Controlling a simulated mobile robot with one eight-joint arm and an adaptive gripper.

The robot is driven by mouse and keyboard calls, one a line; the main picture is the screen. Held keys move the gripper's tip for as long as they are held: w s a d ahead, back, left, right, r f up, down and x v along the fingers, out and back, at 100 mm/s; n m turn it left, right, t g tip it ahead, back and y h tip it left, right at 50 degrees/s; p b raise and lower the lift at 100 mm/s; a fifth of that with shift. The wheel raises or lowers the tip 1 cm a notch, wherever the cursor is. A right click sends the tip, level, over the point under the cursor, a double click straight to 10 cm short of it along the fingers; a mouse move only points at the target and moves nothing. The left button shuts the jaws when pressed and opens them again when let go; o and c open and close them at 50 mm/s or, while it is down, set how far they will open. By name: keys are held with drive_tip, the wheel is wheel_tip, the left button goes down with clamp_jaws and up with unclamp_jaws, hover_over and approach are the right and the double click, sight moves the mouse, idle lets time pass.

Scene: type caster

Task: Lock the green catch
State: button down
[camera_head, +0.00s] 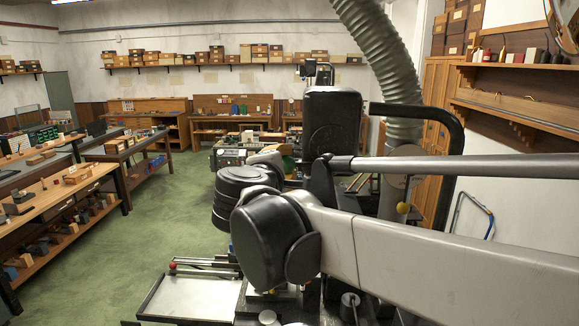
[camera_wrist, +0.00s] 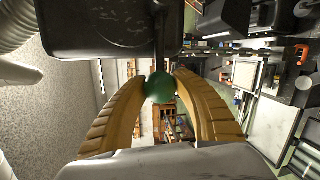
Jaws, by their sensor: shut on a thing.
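The green catch shows in the wrist view as a round green knob (camera_wrist: 160,87) below a dark machine body (camera_wrist: 110,25). My gripper (camera_wrist: 160,88) has its two tan ribbed fingers closed around the knob, one on each side, with the tips touching it. A thin dark stem runs up from the knob to the dark body. In the head view my arm covers the middle of the picture, and I cannot make out the fingertips or the knob there.
A black machine with a metal tray (camera_head: 190,298) stands at the front. A ribbed grey hose (camera_head: 380,50) hangs above it. Workbenches (camera_head: 60,190) with small boxes line the left, and a wooden shelf (camera_head: 520,95) is on the right wall. The green floor (camera_head: 160,225) at left is clear.

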drive_tip(key=shift+r, duration=0.1)
drive_tip(key=c, duration=0.9)
unclamp_jaws()
drive_tip(key=shift+c, duration=0.2)
drive_tip(key=shift+s+a, duration=0.1)
drive_tip(key=shift+s, duration=0.05)
drive_tip(key=v, duration=1.1)
drive_tip(key=shift+s, duration=0.4)
drive_tip(key=shift+r, duration=0.1)
